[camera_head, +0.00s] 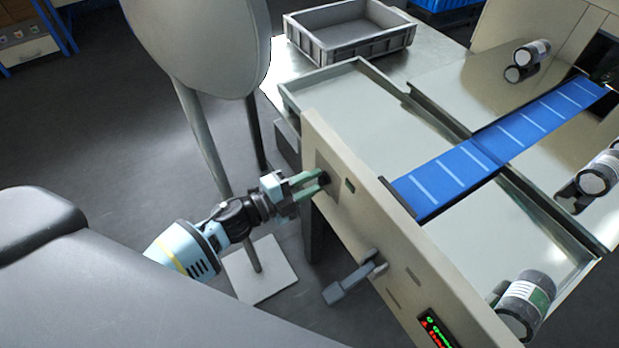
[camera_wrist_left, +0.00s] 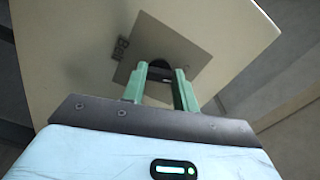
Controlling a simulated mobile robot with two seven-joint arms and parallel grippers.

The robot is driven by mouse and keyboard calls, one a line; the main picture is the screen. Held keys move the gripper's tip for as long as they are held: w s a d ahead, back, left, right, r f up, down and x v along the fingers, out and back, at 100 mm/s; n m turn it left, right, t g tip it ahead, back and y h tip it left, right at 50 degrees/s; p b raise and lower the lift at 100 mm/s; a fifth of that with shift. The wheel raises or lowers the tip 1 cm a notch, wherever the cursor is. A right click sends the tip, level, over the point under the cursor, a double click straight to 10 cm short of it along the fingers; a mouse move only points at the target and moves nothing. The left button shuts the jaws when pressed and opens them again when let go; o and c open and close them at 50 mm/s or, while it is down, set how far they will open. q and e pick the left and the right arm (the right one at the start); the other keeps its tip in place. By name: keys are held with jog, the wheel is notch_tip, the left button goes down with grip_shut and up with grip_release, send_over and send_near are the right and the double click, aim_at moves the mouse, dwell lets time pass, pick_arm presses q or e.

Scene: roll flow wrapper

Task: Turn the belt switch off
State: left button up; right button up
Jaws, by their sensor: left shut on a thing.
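The belt switch is a small dark knob (camera_head: 323,178) on the beige side panel of the machine. In the left wrist view the fingers (camera_wrist_left: 163,80) stand on either side of the dark knob (camera_wrist_left: 161,74). The fingers hide much of the knob, and I cannot tell its setting. My right gripper is not in view.
A lever handle (camera_head: 352,284) sticks out lower on the beige panel (camera_head: 395,262). Near it is a red and green lit display (camera_head: 437,328). A blue belt (camera_head: 465,165) crosses the machine. A grey crate (camera_head: 350,45) stands behind. A round-backed grey stand (camera_head: 215,40) is close behind my left arm.

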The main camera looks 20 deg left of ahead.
pick_arm(q)
jog(key=shift+n+p, duration=0.6)
jog(key=shift+n, duration=0.6)
jog(key=o, duration=1)
jog(key=shift+s+f, duration=0.1)
jog(key=v, duration=0.7)
jog(key=shift+s+a, duration=0.25)
